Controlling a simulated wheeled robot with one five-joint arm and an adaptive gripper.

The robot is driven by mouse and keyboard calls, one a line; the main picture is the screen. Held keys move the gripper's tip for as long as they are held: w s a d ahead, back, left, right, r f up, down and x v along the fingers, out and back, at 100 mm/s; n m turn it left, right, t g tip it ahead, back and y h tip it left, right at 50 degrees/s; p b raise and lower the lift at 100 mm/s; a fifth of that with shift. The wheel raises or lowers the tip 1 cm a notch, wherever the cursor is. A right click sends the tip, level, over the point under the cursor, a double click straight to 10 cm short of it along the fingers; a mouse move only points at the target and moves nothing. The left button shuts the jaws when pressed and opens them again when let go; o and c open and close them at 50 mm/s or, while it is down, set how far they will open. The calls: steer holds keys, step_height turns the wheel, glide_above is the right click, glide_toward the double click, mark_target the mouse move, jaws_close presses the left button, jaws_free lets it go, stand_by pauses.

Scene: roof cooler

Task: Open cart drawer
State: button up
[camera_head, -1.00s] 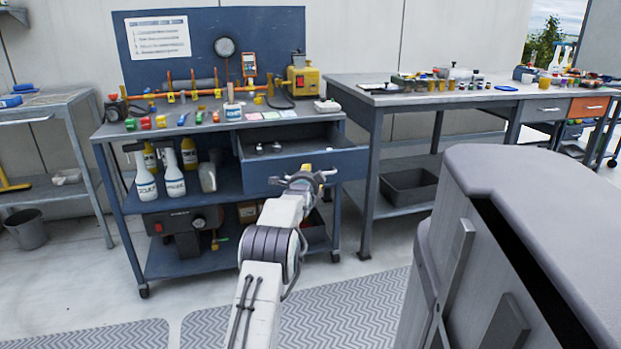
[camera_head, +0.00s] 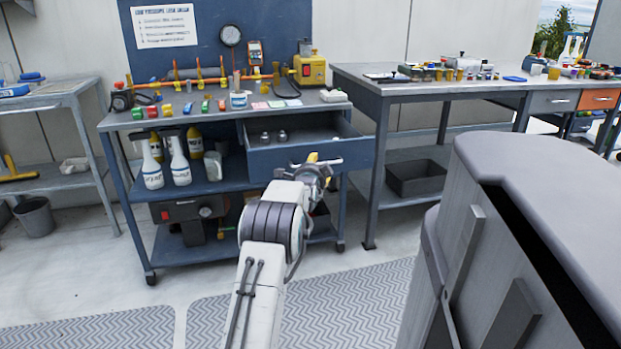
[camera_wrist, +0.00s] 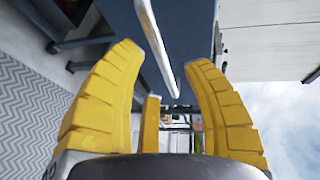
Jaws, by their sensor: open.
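The blue cart (camera_head: 215,257) stands ahead with its drawer (camera_head: 352,156) pulled out at the upper right, under the worktop. The open drawer shows a few small metal items inside. My gripper (camera_head: 313,160) is in front of the drawer face in the head view. In the wrist view, my gripper's yellow fingers (camera_wrist: 165,85) are spread apart and empty. A pale handle bar (camera_wrist: 155,45) of the drawer front lies beyond and between the fingertips, apart from them. In the head view my gripper partly hides the drawer front and its handle.
The cart's worktop (camera_head: 180,118) carries gauges, valves and a yellow device (camera_head: 310,70). Spray bottles (camera_head: 180,160) stand on the shelf below. A grey workbench (camera_head: 400,88) stands to the right. A large grey cabinet-like unit (camera_head: 530,200) fills the near right. Ribbed mats (camera_head: 345,295) cover the floor.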

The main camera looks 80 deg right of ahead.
steer(key=a+r, duration=0.1)
steer(key=a, duration=0.7)
steer(key=shift+w+a+r, duration=0.15)
steer(key=shift+a+r, duration=0.15)
steer(key=shift+r, duration=0.05)
stand_by(0.6)
